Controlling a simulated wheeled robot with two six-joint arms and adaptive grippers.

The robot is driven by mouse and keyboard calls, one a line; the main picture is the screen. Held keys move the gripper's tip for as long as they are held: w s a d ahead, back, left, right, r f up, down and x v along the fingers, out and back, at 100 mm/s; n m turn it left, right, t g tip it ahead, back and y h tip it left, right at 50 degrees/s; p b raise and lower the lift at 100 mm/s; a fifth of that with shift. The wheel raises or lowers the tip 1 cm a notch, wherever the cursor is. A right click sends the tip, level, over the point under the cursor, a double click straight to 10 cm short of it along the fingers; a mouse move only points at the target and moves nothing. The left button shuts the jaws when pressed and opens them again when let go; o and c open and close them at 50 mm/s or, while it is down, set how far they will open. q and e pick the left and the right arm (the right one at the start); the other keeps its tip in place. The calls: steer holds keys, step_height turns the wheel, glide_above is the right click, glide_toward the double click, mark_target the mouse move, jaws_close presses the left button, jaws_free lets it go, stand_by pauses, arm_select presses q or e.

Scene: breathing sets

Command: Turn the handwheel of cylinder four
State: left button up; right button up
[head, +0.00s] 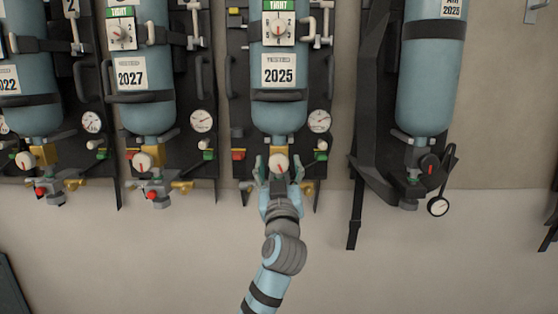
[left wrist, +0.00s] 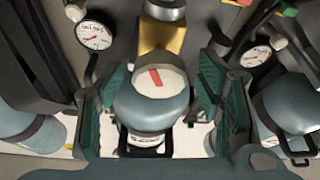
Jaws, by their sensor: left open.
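My left gripper (head: 272,164) reaches up to the valve under the blue cylinder tagged 2025 (head: 279,105). Its handwheel (head: 279,161) has a pale round face with a red mark. Contact cannot be told. A gold valve block (left wrist: 162,38) is behind it. I see no number four on this cylinder. My right gripper is not in view.
Cylinders tagged 2027 (head: 146,105) and 2022 (head: 30,110) hang to the left with similar valves. Another cylinder (head: 430,85) with a hanging gauge (head: 438,206) is on the right. A gauge (head: 319,121) sits beside the 2025 cylinder. The wall below is clear.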

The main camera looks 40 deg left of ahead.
arm_select(q)
steer(key=shift+w+a+r, duration=0.3)
steer(key=shift+w+a, duration=0.1)
steer(key=shift+w, duration=0.1)
steer(key=shift+c, duration=0.4)
steer(key=c, duration=1.1)
steer(key=m+p, duration=0.1)
steer(key=m, duration=0.1)
steer(key=m+t+h+p, duration=0.1)
steer(key=m, duration=0.1)
steer(key=m+h+p, duration=0.1)
steer(key=m, duration=0.1)
steer(key=shift+r+t, duration=0.3)
steer(key=shift+t, duration=0.1)
steer(key=shift+f+m+h+p, duration=0.1)
steer(key=shift+m+h+p, duration=0.3)
steer(key=shift+m+h, duration=0.15)
steer(key=shift+f, duration=0.15)
steer(key=o, duration=1.2)
